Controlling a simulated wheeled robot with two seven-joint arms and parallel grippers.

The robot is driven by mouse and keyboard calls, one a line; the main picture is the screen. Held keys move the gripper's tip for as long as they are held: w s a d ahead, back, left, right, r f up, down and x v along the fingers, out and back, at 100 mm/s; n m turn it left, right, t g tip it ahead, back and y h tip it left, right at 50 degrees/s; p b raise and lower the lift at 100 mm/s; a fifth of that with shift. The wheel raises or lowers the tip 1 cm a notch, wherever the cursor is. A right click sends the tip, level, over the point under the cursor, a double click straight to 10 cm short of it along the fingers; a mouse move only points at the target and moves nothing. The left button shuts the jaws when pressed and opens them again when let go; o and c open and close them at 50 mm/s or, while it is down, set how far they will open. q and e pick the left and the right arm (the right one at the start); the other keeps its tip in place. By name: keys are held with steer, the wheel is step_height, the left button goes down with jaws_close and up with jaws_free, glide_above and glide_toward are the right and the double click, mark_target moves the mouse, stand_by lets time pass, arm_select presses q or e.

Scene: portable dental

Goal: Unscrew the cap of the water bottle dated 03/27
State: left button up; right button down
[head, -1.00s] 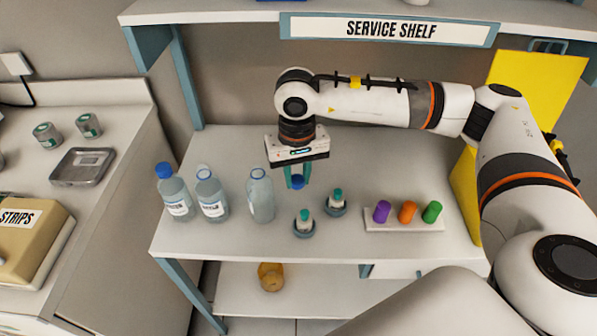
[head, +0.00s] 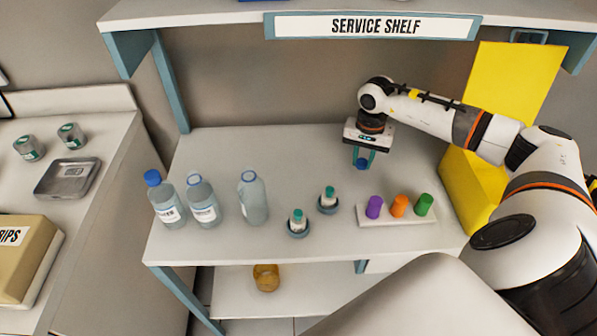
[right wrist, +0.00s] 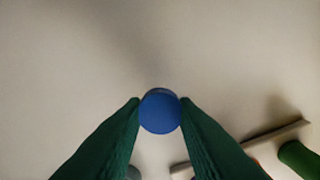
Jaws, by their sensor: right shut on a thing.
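My right gripper (head: 362,163) is shut on a blue cap (head: 362,163), held above the back right part of the service shelf. In the right wrist view the cap (right wrist: 160,111) sits between the two green fingertips. Three clear water bottles stand upright at the shelf's left. The leftmost bottle (head: 167,203) wears a blue cap (head: 152,177). The middle bottle (head: 203,204) and the right bottle (head: 253,200) show no blue cap. Labels face front on the left and middle bottles, but I cannot read any date. My left gripper is not in view.
Two small teal-capped vials (head: 297,222) stand in round holders at mid shelf. A white rack (head: 390,220) holds purple, orange and green pieces at the right. A yellow panel (head: 505,95) stands behind my arm. The shelf's back middle is clear.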

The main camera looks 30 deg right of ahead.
steer(key=p, duration=0.4)
glide_above(298, 177)
steer(key=shift+s+d+r, duration=0.1)
steer(key=shift+s+d, duration=0.05)
steer(key=shift+a, duration=0.2)
step_height(298, 177, down, 3)
steer(key=shift+r+p, duration=0.1)
steer(key=shift+p, duration=0.4)
steer(key=shift+f, duration=0.4)
steer(key=shift+f, duration=0.1)
steer(key=shift+f, duration=0.15)
steer(key=c, duration=1.1)
jaws_free()
steer(key=shift+c, duration=0.2)
